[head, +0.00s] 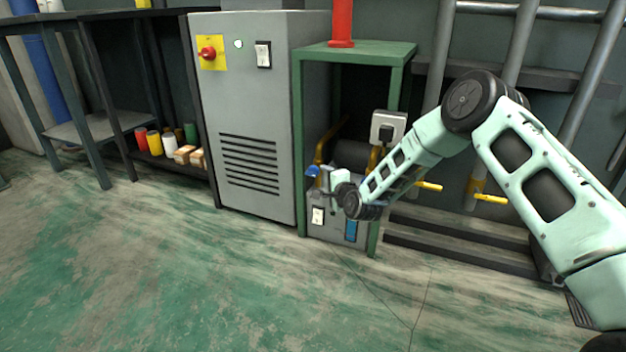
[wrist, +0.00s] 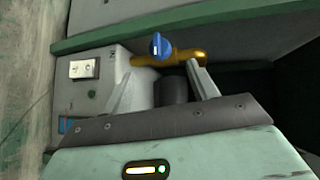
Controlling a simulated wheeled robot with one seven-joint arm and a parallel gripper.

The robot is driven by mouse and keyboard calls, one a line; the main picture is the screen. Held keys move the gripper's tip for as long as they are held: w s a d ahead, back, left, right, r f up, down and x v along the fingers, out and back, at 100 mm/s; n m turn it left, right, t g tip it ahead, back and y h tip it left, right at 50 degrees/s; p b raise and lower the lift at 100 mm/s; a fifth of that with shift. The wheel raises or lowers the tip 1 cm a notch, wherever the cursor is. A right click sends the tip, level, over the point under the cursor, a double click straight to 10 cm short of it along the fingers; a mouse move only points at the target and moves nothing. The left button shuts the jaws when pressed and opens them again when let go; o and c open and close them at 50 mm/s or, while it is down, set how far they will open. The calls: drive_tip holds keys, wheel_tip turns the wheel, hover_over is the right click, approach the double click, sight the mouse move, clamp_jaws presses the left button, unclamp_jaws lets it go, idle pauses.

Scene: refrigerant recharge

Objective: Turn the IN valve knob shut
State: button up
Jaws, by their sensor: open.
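The IN valve knob is blue; it shows in the wrist view (wrist: 158,46) on a brass-yellow pipe (wrist: 186,57), and in the head view (head: 312,171) just left of my gripper. It sits on a grey recharge unit (head: 325,228) inside a green frame. The letters "IN" are marked on the unit near the knob. My gripper (wrist: 170,78) is open and empty. Its two fingers point toward the knob, which lies beyond the fingertips, slightly left of the middle between them. I cannot tell the exact gap. In the head view my wrist partly hides the unit.
The green frame (head: 358,50) surrounds the unit, with a red cylinder (head: 342,22) on top. A tall grey cabinet (head: 250,110) stands to the left, and pipes with yellow handles (head: 490,198) to the right. A white switch (wrist: 84,68) is on the unit. The floor in front is clear.

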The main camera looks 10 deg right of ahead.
sight(315, 173)
drive_tip(key=b+x, duration=0.5)
drive_tip(key=x, duration=0.4)
drive_tip(key=shift+w+f, duration=0.15)
drive_tip(key=shift+f, duration=0.05)
drive_tip(key=shift+b+x, duration=0.45)
drive_tip(key=shift+x, duration=0.45)
drive_tip(key=shift+r, duration=0.2)
drive_tip(key=shift+c, duration=0.3)
drive_tip(key=c, duration=0.9)
